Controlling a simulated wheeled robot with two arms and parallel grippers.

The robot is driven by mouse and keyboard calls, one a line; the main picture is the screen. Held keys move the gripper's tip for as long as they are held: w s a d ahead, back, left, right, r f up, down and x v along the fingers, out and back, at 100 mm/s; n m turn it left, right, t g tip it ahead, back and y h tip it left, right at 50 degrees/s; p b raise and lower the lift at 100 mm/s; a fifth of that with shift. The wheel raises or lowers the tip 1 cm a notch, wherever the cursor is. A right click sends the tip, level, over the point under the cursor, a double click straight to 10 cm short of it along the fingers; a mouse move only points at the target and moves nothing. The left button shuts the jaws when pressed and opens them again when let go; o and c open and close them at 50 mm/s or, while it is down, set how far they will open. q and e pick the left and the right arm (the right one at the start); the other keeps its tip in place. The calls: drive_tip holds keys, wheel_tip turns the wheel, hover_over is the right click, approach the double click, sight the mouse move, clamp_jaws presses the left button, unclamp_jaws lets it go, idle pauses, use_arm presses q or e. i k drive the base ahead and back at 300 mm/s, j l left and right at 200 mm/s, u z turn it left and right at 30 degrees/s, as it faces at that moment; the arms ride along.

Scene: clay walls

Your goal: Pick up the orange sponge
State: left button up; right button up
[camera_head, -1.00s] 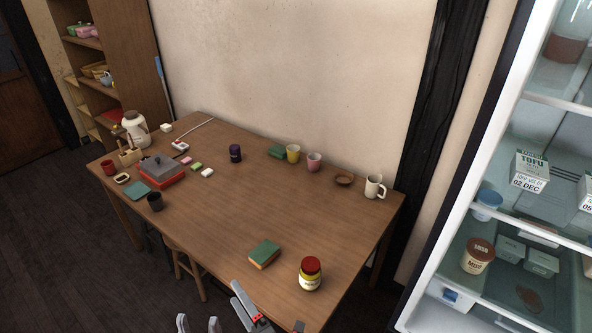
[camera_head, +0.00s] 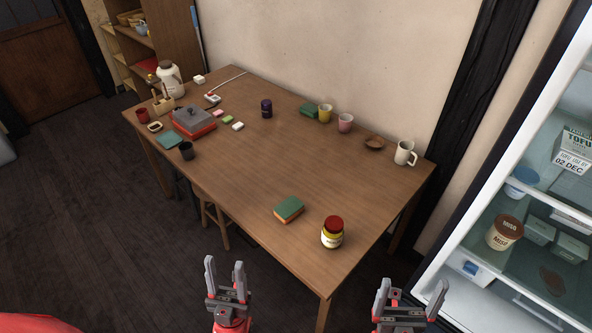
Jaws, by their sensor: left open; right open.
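The orange sponge (camera_head: 289,209) with a green top lies flat on the wooden table (camera_head: 240,195), near its front edge. My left gripper (camera_head: 225,270) is open and empty in front of the table, below and left of the sponge in the picture. My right gripper (camera_head: 411,296) is open and empty, off the table's front right corner. Neither gripper touches the sponge.
A jar with a red lid (camera_head: 332,232) stands just right of the sponge. A stool (camera_head: 212,212) is partly under the table. An open fridge (camera_head: 530,220) stands at the right.

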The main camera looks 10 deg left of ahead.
sight(291, 206)
drive_tip(key=i+j+z, duration=0.15)
drive_tip(key=j, duration=0.25)
drive_tip(key=i+j+z, duration=0.15)
drive_tip(key=j, duration=0.25)
drive_tip(key=j+z, duration=0.15)
drive_tip(key=j, duration=0.25)
drive_tip(key=i+j+z, duration=0.15)
drive_tip(key=j, duration=0.3)
